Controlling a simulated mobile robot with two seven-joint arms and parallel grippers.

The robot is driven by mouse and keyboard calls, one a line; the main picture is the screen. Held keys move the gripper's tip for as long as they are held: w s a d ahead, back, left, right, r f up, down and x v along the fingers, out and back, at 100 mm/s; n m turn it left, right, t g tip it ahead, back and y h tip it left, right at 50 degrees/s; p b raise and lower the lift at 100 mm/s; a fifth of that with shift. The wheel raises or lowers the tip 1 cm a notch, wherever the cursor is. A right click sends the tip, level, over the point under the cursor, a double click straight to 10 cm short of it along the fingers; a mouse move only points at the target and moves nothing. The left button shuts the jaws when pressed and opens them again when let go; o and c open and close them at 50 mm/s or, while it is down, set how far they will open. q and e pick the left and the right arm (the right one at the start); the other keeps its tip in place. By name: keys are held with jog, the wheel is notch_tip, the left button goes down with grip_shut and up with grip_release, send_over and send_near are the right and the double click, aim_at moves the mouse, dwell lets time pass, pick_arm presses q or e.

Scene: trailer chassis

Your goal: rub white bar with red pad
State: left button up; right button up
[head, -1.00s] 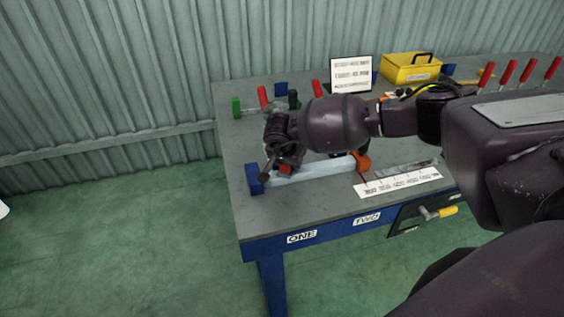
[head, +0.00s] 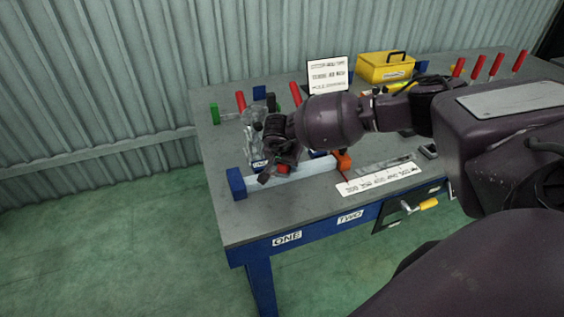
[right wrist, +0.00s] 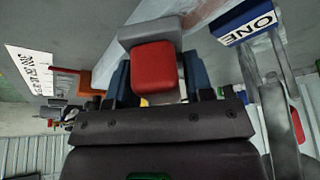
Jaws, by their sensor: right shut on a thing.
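The white bar (head: 308,179) lies along the front of the table, between a blue block (head: 236,183) at its left end and an orange clamp piece (head: 343,161) at its right end. My right gripper (head: 275,172) is over the left part of the bar, shut on the red pad (head: 283,169). The right wrist view shows the red pad (right wrist: 153,66) on a grey block between the blue fingers (right wrist: 158,88). The pad is low by the bar; whether it touches is hidden. My left gripper is not in view.
A shiny fixture (head: 253,128) labelled ONE stands just behind my right gripper. A white printed strip (head: 379,179) lies right of the bar. Red-handled clamps, a sign (head: 328,75) and a yellow box (head: 385,66) stand farther back. The table's front left is clear.

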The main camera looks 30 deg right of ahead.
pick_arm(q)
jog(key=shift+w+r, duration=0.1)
pick_arm(e)
jog(key=shift+s, duration=0.1)
jog(key=shift+d+r+p, duration=0.1)
jog(key=shift+r+p, duration=0.45)
jog(key=shift+r, duration=0.4)
jog(key=shift+r+p, duration=1.05)
jog(key=shift+r, duration=0.95)
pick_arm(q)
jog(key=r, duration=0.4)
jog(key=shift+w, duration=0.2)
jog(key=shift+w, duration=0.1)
pick_arm(e)
jog(key=shift+r+p, duration=0.8)
jog(key=shift+r, duration=0.75)
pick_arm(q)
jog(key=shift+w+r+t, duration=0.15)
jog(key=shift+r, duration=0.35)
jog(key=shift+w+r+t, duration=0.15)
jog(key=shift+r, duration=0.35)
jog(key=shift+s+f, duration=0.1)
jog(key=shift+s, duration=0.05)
pick_arm(e)
jog(key=shift+f, duration=0.1)
